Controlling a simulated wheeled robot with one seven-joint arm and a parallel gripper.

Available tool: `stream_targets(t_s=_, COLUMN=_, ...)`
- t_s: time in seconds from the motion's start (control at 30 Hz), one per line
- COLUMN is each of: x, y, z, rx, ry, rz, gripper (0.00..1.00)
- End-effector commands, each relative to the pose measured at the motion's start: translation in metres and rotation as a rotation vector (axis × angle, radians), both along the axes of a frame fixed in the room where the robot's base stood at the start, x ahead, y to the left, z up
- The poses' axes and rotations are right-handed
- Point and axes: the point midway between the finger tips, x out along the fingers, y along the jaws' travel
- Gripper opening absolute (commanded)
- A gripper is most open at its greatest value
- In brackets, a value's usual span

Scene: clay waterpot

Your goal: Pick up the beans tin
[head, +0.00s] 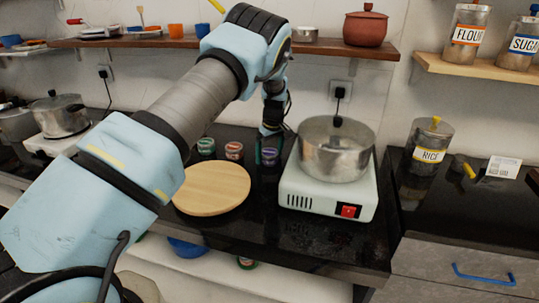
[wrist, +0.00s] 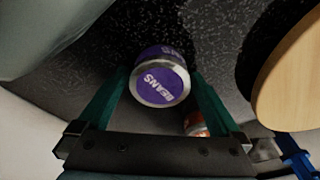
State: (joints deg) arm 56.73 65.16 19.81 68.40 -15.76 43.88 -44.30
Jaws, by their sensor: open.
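The beans tin (wrist: 160,78) has a purple label reading BEANS and silver rims. In the wrist view it sits between the two green fingers of my gripper (wrist: 159,76), which is open, with a finger on either side. Whether either finger touches the tin I cannot tell. In the head view the tin (head: 270,156) stands on the black counter, between the round wooden board and the hotplate. My gripper (head: 270,150) reaches down over it from above and partly hides it.
Two other tins (head: 206,146) (head: 233,150) stand left of it; an orange-red one (wrist: 195,124) shows near the right finger. The wooden board (head: 212,188) lies in front. A white hotplate (head: 325,192) bearing a metal pot (head: 336,150) is close on the right. The wall is behind.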

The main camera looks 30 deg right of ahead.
Motion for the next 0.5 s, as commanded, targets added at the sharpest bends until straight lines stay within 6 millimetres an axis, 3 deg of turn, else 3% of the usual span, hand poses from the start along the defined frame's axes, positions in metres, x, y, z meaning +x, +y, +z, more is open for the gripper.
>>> stream_targets(t_s=0.2, x=0.0002, y=-0.0003, z=-0.0006, rx=-0.001, ry=0.0, rz=0.0, gripper=0.99)
stream_targets(t_s=0.5, x=0.0001, y=-0.0002, z=-0.0004, rx=-0.001, ry=0.0, rz=0.0, gripper=0.65)
